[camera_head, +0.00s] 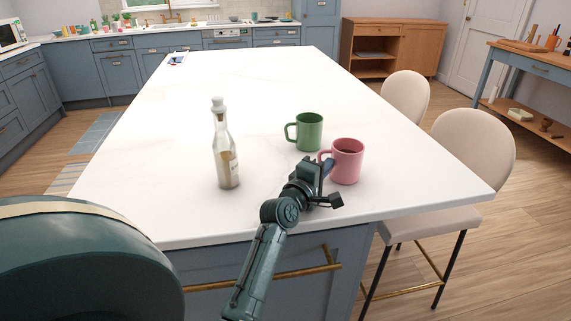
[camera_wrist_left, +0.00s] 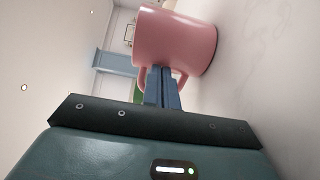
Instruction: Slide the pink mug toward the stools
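The pink mug (camera_head: 347,162) stands upright on the white island top, near its right front part. Its handle points left, toward my left gripper (camera_head: 325,168). In the left wrist view the pink mug (camera_wrist_left: 178,38) is straight ahead of the fingers (camera_wrist_left: 162,72). The two blue fingers are close together, look shut, and overlap the handle, hiding part of it. I cannot tell if they touch the mug. Two cream stools, one farther (camera_head: 406,94) and one nearer (camera_head: 474,146), stand along the island's right edge. My right gripper is not in view.
A green mug (camera_head: 309,133) stands just behind and left of the pink mug. A glass bottle (camera_head: 226,150) with a pale stopper stands farther left. The island top (camera_head: 420,165) is clear between the pink mug and its right edge.

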